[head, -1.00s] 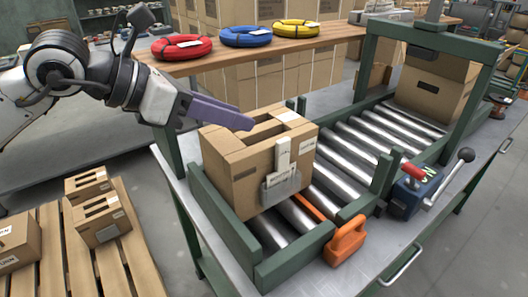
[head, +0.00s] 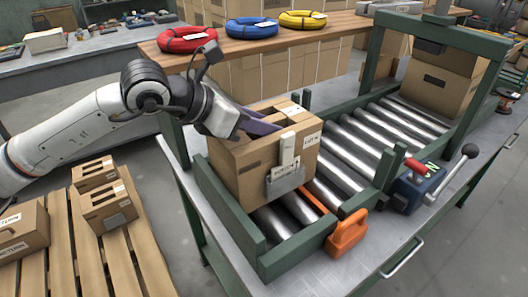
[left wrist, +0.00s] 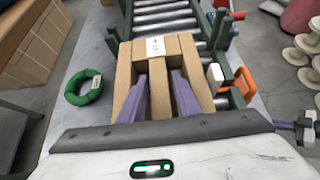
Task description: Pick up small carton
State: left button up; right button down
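A brown carton (head: 240,178) with slots in its top stands upright on the near end of the roller conveyor, with a label pocket on its front. My left gripper (head: 262,126) is at the carton's top, coming from the left. In the left wrist view its two purple fingers (left wrist: 163,100) are spread apart, on either side of the middle strip of the carton top (left wrist: 157,78). Whether they touch the strip is hard to tell. Smaller slotted cartons (head: 108,208) lie on a wooden pallet at lower left.
Green rails (head: 228,213) flank the rollers. An orange clamp (head: 347,232) and a blue lever box (head: 416,188) sit on the right side. A green frame (head: 455,38) spans the rollers further back. Coloured coils (head: 252,28) lie on a bench behind.

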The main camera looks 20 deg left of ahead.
pick_arm(q)
jog(key=shift+c, duration=0.2)
grip_shut()
dwell(1.1)
jog(key=shift+w+r, duration=0.1)
jog(key=shift+r, duration=0.25)
